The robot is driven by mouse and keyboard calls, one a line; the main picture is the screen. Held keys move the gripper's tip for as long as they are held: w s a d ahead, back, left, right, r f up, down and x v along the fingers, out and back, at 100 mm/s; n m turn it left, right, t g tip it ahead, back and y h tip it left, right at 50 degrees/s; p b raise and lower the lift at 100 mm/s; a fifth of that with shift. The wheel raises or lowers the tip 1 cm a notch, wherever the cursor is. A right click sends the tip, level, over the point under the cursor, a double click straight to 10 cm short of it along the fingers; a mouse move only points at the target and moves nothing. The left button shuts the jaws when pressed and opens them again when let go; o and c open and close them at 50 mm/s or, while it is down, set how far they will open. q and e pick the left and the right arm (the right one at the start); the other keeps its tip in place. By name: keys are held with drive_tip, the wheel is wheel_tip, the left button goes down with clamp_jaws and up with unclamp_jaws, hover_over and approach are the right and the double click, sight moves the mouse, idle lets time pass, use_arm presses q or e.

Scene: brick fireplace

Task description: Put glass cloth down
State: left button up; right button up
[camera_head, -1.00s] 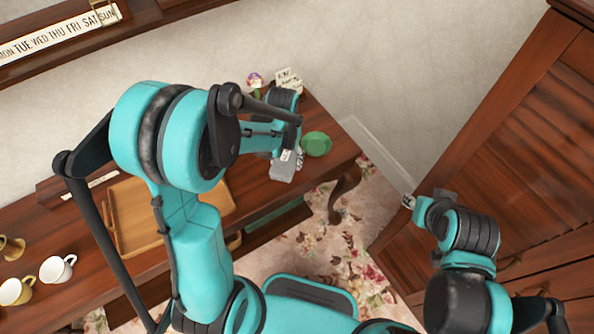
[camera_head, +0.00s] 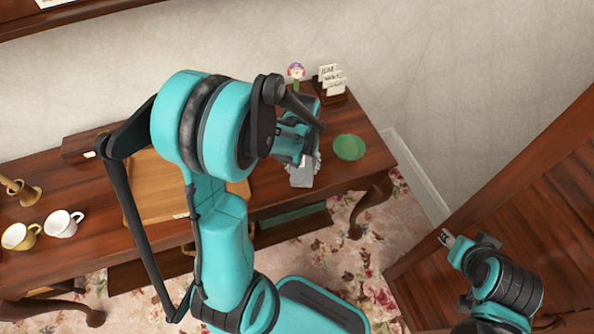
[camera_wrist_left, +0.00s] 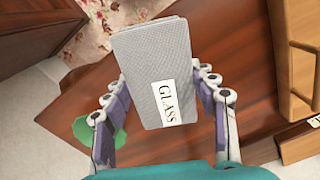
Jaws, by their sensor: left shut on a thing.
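The glass cloth is a folded grey cloth with a white label reading GLASS. In the left wrist view the cloth (camera_wrist_left: 158,65) sits between the two fingers of my left gripper (camera_wrist_left: 160,100), which is shut on it. In the head view the cloth (camera_head: 301,176) hangs below my left gripper (camera_head: 300,160), over the front right part of the wooden table (camera_head: 272,198). I cannot tell whether it touches the tabletop. My right gripper (camera_head: 446,238) is at the lower right, in front of the wooden cabinet, clear of the cloth; its fingers are too small to read.
A card holder (camera_head: 331,84) and a small flower ornament (camera_head: 296,75) stand behind. A wooden tray (camera_head: 150,200), a white mug (camera_head: 64,223) and a yellow mug (camera_head: 20,236) are on the left. A wooden cabinet (camera_head: 520,200) is at right.

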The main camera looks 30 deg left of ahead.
use_arm(q)
drive_tip(key=w+a+f, duration=0.2)
drive_tip(key=a, duration=0.1)
drive_tip(key=shift+f+b, duration=0.1)
drive_tip(key=shift+b, duration=0.3)
wheel_tip(320, 180, down, 4)
drive_tip(key=shift+f+b, duration=0.1)
drive_tip(key=shift+b, duration=0.9)
drive_tip(key=shift+f, duration=0.15)
drive_tip(key=o, duration=1.3)
drive_tip(key=shift+s, duration=0.1)
